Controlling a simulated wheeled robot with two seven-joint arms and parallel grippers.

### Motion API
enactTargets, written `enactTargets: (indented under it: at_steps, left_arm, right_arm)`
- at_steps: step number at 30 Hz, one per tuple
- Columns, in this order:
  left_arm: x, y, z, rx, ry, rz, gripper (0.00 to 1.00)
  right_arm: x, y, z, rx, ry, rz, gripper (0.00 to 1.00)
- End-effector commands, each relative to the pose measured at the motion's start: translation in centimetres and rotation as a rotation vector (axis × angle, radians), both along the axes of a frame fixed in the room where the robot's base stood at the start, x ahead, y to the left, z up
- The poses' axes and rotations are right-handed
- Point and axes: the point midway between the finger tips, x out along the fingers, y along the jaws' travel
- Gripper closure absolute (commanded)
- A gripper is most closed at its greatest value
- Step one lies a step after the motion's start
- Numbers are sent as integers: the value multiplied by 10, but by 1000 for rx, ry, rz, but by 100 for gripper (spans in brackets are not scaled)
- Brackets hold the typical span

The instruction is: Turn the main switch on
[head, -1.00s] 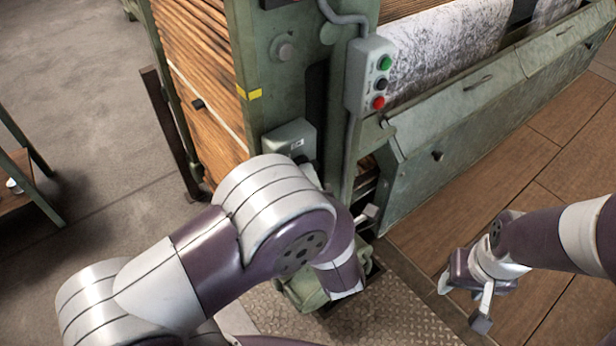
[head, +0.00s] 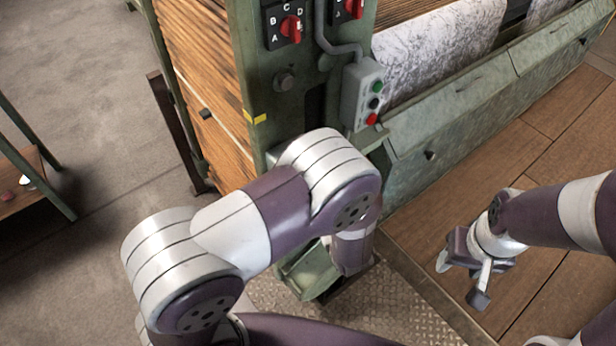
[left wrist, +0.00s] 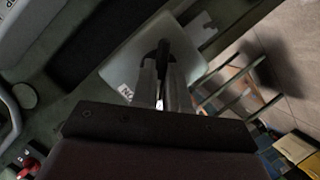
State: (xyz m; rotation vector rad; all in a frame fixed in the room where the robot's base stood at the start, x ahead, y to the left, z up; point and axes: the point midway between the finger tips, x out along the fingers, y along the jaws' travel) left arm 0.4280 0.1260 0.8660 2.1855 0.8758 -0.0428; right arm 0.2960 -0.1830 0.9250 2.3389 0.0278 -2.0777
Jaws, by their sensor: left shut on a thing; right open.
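The main switch is a pale grey box (left wrist: 140,62) with a black handle (left wrist: 162,55), seen close up in the left wrist view. My left gripper (left wrist: 166,82) is shut on the black handle, with one finger on each side of it. In the head view my own left arm hides the handle and the left fingers, and nearly all of the box. My right gripper (head: 462,280) is open and empty, low over the wooden floor at the right.
The green machine carries red rotary knobs (head: 291,27) and a grey button box (head: 363,95) just above my left arm. A long green trough (head: 440,135) runs back to the right. A shelf (head: 25,180) stands at far left. The wooden floor (head: 420,215) at right is clear.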

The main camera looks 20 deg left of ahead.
Motion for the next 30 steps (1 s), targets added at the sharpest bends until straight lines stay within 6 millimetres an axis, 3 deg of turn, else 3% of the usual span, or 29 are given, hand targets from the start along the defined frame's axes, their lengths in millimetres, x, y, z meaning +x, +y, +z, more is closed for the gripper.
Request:
enactTargets:
  at_steps: [1,12,30]
  left_arm:
    - [0,0,6,25,37,0,100]
    - [2,-2,6,233,302,1,100]
    - [4,-3,2,426,550,0,100]
  right_arm:
    - [0,0,13,0,0,0,47]
    - [0,0,54,0,0,0,47]
    - [0,0,80,0,0,0,47]
